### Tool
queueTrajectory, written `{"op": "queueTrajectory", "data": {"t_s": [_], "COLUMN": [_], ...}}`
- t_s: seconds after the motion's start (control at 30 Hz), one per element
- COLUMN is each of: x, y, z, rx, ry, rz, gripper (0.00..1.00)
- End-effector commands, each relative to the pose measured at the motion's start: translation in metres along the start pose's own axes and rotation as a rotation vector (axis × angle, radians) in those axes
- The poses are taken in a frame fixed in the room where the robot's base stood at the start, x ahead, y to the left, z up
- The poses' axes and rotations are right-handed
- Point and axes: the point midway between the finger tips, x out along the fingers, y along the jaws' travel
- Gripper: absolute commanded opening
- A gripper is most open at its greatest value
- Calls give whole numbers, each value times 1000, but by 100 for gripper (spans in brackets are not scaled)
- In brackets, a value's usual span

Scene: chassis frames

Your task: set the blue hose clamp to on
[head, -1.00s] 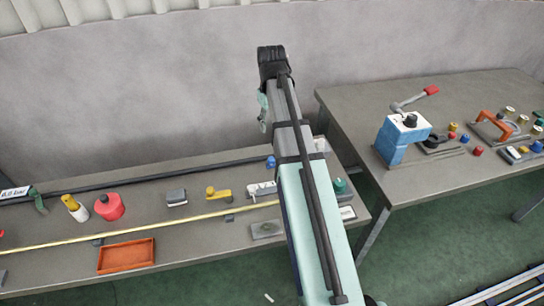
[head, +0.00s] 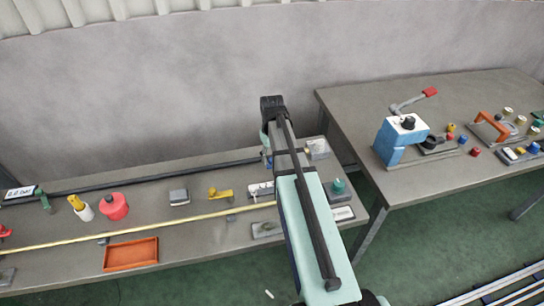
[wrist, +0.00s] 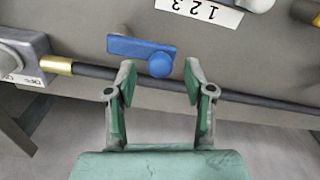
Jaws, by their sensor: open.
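The blue hose clamp shows in the wrist view as a flat blue lever (wrist: 140,47) with a round blue knob (wrist: 160,65) at its right end. The lever lies roughly along the dark hose (wrist: 235,97), on its far side in that view. My gripper (wrist: 160,76) is open and empty, with its two green-padded fingers to the left and right of the knob. I cannot tell how far above the knob the fingertips are. In the head view my arm mostly hides the clamp and the gripper.
A grey box (wrist: 18,55) with a brass fitting (wrist: 55,65) stands left of my gripper. A "1 2 3" label plate (wrist: 200,10) is beyond the clamp. A second table (head: 440,95) is at right.

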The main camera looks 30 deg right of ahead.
Motion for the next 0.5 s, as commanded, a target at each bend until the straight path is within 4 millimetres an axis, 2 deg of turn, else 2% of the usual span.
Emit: {"op": "queueTrajectory", "data": {"t_s": [0.2,0.5], "x": [12,13], "y": [0,0], "z": [0,0], "rx": [0,0], "ry": [0,0], "rz": [0,0], "gripper": [53,53]}}
